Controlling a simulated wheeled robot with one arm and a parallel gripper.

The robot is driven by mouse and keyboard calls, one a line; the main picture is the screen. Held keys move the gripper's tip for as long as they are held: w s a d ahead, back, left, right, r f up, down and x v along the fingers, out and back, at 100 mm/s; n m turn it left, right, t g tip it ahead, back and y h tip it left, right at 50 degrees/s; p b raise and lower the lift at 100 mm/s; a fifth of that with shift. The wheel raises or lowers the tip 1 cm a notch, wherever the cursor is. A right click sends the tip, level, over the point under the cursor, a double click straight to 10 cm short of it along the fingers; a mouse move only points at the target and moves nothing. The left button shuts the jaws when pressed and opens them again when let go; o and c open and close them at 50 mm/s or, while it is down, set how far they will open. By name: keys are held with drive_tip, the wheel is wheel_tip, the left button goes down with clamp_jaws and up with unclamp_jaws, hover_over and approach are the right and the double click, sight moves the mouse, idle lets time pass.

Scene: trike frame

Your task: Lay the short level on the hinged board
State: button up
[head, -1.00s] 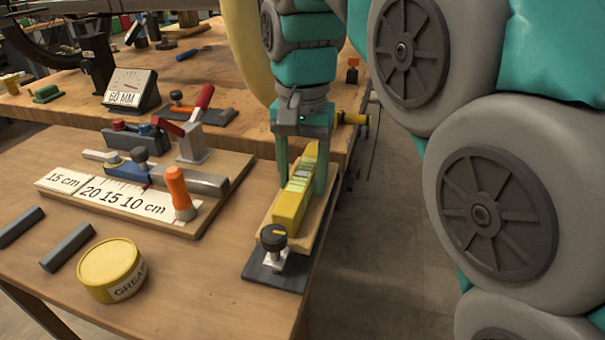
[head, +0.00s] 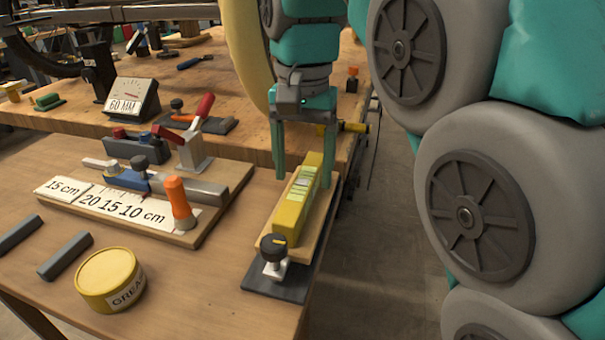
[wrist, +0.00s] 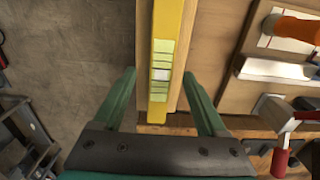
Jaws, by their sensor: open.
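The short level (head: 298,198) is a yellow bar with pale green labels. It lies lengthwise on the hinged board (head: 319,223), a light wooden board on a dark base at the table's right edge. A black knob on a metal bracket (head: 274,251) stands at the board's near end. My gripper (head: 303,180) is open above the far part of the level, its fingers apart on either side. In the wrist view the level (wrist: 160,90) runs between the open green fingers (wrist: 160,88), touching neither, with the board (wrist: 177,60) beneath it.
Left of the board is a wooden fixture with a ruler (head: 110,205), an orange-handled post (head: 178,203) and a red-handled clamp (head: 196,135). A yellow grease tin (head: 109,278) and two grey bars (head: 65,256) lie nearer. Open floor (head: 370,250) lies to the right.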

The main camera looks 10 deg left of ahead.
drive_tip(key=s+d+r, duration=0.1)
drive_tip(key=s+d, duration=0.7)
drive_tip(key=s, duration=0.5)
drive_tip(key=shift+s+d+r, duration=0.15)
drive_tip(key=shift+s+r, duration=0.05)
drive_tip(key=shift+s, duration=0.05)
